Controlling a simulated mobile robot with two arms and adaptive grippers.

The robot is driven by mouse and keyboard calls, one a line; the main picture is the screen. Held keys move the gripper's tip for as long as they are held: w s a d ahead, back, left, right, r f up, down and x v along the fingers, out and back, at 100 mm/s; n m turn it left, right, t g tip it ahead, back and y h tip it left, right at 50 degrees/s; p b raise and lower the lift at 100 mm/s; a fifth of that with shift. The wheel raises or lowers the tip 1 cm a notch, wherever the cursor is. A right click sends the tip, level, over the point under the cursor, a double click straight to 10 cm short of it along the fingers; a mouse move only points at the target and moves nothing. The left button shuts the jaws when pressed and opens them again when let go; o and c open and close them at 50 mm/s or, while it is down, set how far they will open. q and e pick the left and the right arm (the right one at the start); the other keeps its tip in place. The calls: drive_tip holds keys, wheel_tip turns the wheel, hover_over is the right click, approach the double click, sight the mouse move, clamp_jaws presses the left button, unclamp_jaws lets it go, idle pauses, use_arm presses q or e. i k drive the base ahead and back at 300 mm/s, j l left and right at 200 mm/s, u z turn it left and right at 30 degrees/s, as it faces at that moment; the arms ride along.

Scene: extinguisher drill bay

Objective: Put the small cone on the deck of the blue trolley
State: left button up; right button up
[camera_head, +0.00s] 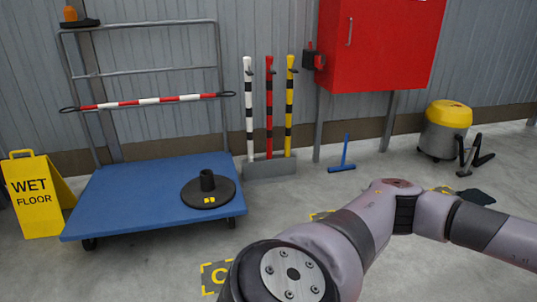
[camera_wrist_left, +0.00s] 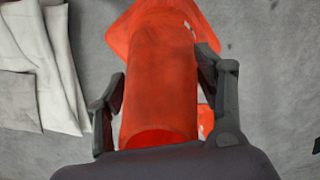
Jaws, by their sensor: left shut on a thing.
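The small cone (camera_wrist_left: 158,95) is orange and fills the middle of the left wrist view. My left gripper (camera_wrist_left: 161,74) is shut on its body, with one dark finger on each side. Part of the cone's wider base shows behind it at the top and right. I cannot tell whether the base touches the floor. The head view does not show the cone or either gripper. The blue trolley (camera_head: 120,200) stands at the left of the head view, its flat deck low and facing me. A round black base with a short socket (camera_head: 208,190) sits on the deck's right part.
A yellow wet-floor sign (camera_head: 35,195) stands left of the trolley. The deck's left part is bare. White cloth-like sheets (camera_wrist_left: 45,65) lie on the floor beside the cone.

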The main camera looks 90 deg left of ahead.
sight(113, 204)
drive_tip(key=j+u, duration=0.15)
drive_tip(key=u, duration=0.3)
drive_tip(key=k+j+u, duration=0.1)
drive_tip(key=u, duration=0.3)
drive_tip(key=j+u, duration=0.2)
drive_tip(key=u, duration=0.25)
drive_tip(key=j+u, duration=0.15)
drive_tip(key=u, duration=0.25)
drive_tip(key=i+j+u, duration=0.15)
drive_tip(key=j+u, duration=0.2)
drive_tip(key=i+j+u, duration=0.25)
drive_tip(key=j+u, duration=0.15)
drive_tip(key=j, duration=0.15)
drive_tip(key=i+j+u, duration=0.45)
drive_tip(key=i+j, duration=0.7)
drive_tip(key=j, duration=0.1)
